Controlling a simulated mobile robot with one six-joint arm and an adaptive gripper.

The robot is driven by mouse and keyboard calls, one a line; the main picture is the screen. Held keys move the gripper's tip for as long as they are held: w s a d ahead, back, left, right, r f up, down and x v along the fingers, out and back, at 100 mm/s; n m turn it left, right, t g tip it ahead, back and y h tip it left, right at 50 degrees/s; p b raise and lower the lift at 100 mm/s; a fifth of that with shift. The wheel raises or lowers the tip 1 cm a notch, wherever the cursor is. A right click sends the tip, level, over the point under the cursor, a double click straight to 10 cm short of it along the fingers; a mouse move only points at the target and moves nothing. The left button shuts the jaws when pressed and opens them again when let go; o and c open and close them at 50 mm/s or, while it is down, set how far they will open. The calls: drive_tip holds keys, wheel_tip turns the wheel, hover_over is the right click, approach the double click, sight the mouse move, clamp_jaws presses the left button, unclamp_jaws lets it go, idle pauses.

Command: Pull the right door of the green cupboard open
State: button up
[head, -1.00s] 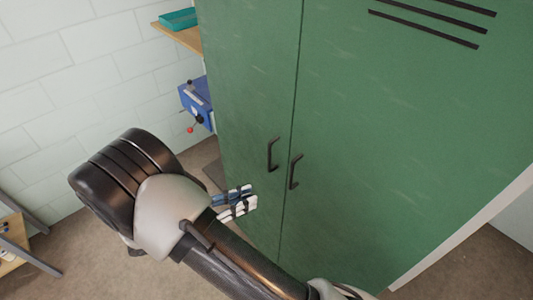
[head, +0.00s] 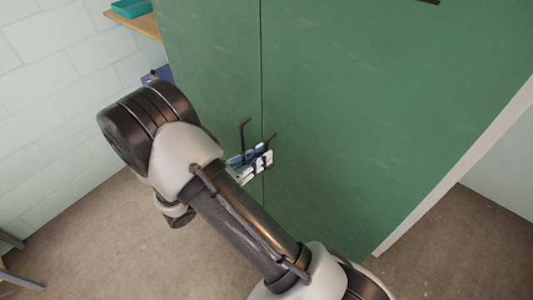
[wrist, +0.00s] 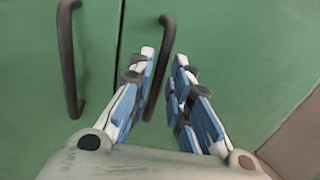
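The green cupboard's right door (head: 370,110) is flush with the left door (head: 205,70), with a thin seam between them. The dark right door handle (head: 271,137) is partly hidden behind my gripper (head: 255,162) in the head view. In the wrist view, my gripper (wrist: 165,60) has its two blue and white fingers spread apart. The right handle (wrist: 167,35) shows between the fingertips, closer to the left finger, which covers part of it. I cannot tell whether they touch. The left door handle (wrist: 67,60) stands outside the fingers, to their left.
A wooden shelf (head: 135,22) with a teal tray (head: 131,8) and a partly hidden blue object (head: 156,76) are left of the cupboard. A white wall (head: 45,90) stands at the left. The brown floor (head: 90,225) is open in front.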

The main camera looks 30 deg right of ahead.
drive_tip(key=shift+w+d, duration=0.2)
drive_tip(key=shift+d, duration=1.05)
drive_tip(key=shift+c, duration=0.4)
clamp_jaws()
